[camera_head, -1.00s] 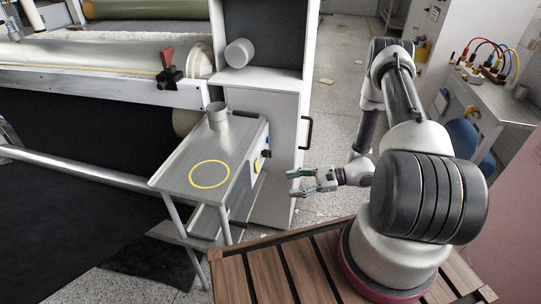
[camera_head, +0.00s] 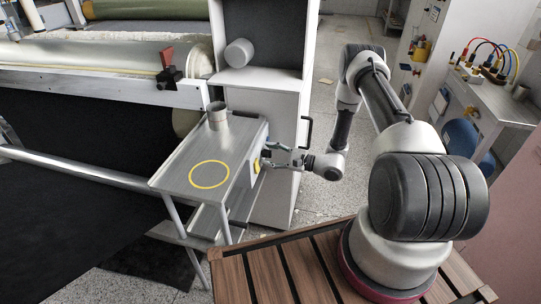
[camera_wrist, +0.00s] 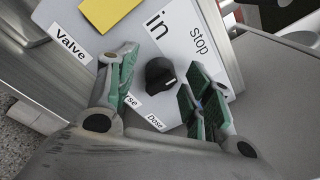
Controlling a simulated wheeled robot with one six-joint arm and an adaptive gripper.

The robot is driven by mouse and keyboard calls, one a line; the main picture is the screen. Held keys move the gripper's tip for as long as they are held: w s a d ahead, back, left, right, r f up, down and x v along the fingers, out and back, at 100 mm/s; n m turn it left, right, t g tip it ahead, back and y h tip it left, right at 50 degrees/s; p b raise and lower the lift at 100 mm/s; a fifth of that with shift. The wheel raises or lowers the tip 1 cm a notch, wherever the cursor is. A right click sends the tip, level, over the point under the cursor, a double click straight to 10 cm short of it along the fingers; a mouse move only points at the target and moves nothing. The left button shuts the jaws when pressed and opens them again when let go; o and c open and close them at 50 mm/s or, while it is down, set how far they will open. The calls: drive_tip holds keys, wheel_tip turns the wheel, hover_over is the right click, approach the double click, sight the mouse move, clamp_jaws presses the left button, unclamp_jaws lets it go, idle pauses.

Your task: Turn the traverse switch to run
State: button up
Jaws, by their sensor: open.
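The switch is a black round knob (camera_wrist: 160,75) on a pale panel in the wrist view. A small light mark shows on its lower right side; I cannot tell which label it points to. A label ending in "rse" (camera_wrist: 131,101) is partly hidden by my left finger. My gripper (camera_wrist: 160,68) is open, with one green-padded finger on each side of the knob; I cannot tell whether either touches it. In the head view my gripper (camera_head: 267,154) is at the right side of the metal stand, and the knob is hidden.
The panel also bears "Valve" (camera_wrist: 71,45), "stop" (camera_wrist: 198,40) and "Dose" (camera_wrist: 155,121) labels and a yellow patch (camera_wrist: 107,12). A grey cup (camera_head: 218,116) stands on the metal stand (camera_head: 180,174). A white cabinet (camera_head: 285,125) with a black handle is close behind my gripper.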

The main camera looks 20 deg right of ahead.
drive_tip(key=c, duration=1)
